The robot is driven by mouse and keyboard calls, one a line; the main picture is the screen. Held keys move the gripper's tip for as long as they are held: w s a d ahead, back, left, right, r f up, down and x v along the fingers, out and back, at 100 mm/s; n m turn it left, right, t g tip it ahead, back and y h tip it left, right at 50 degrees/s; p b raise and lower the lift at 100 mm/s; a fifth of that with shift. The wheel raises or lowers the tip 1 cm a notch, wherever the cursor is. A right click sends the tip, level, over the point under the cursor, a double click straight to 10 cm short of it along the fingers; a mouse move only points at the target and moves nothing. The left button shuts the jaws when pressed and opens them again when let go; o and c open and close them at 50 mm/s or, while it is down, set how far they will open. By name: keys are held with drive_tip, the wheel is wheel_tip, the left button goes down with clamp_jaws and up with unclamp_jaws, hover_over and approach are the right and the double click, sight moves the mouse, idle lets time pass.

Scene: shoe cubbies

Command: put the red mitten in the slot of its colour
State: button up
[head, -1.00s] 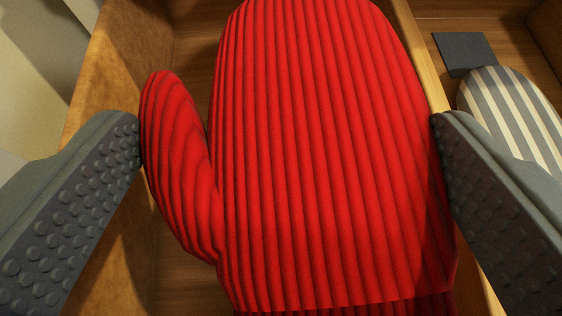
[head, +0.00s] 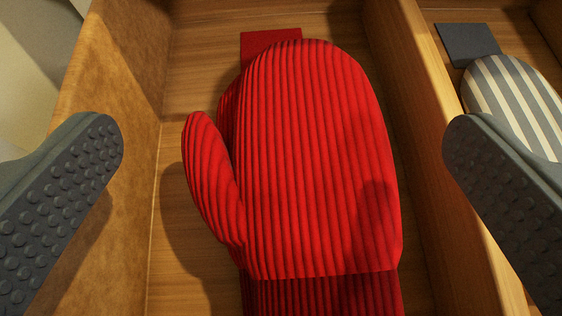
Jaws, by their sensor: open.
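The red ribbed mitten (head: 310,170) lies in a wooden slot, its thumb to the left and its cuff toward the bottom of the picture. A red square patch (head: 270,43) shows on the slot floor just beyond the mitten's tip. Another red edge shows behind the mitten near its thumb, mostly hidden; I cannot tell what it is. My gripper (head: 283,145) is open, one finger on each side of the mitten, with clear gaps and no contact. The lower end of the cuff is cut off by the frame.
Wooden dividers stand left (head: 110,90) and right (head: 440,160) of this slot. The slot to the right holds a grey-and-cream striped item (head: 510,95) beside a dark grey patch (head: 467,44). A pale surface shows beyond the left wall.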

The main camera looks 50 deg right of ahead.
drive_tip(key=p+v, duration=0.1)
drive_tip(key=v, duration=1.2)
drive_tip(key=shift+s+a, duration=0.15)
